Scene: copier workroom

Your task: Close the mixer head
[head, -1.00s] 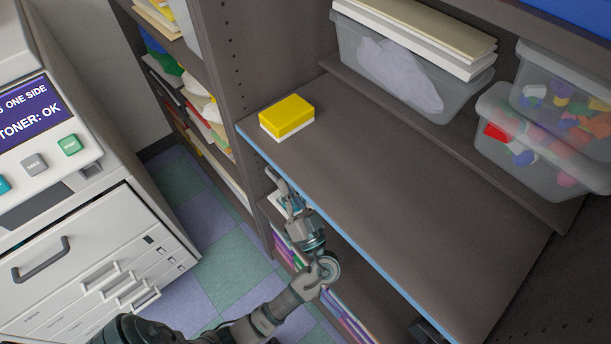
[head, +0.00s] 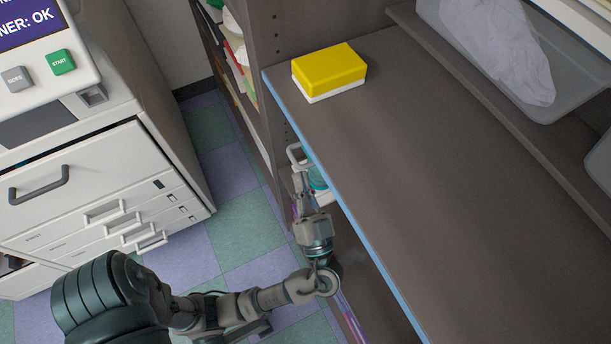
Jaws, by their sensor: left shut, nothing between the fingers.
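No mixer that I can make out shows in the head view. My left gripper (head: 301,182) is at the shelf's blue front edge, shut and empty, its fingers pointing away from me. Just beyond and beside its fingers, a white and teal object (head: 320,184) with a pale handle-like loop is partly hidden below the shelf board. I cannot tell what it is, or whether the fingers touch it. My right gripper is not in view.
A yellow and white block (head: 330,72) lies at the far left of the brown shelf (head: 450,190), which is otherwise clear. A grey bin (head: 500,65) stands at the back. A copier (head: 90,170) stands at the left, with open tiled floor (head: 240,225) between.

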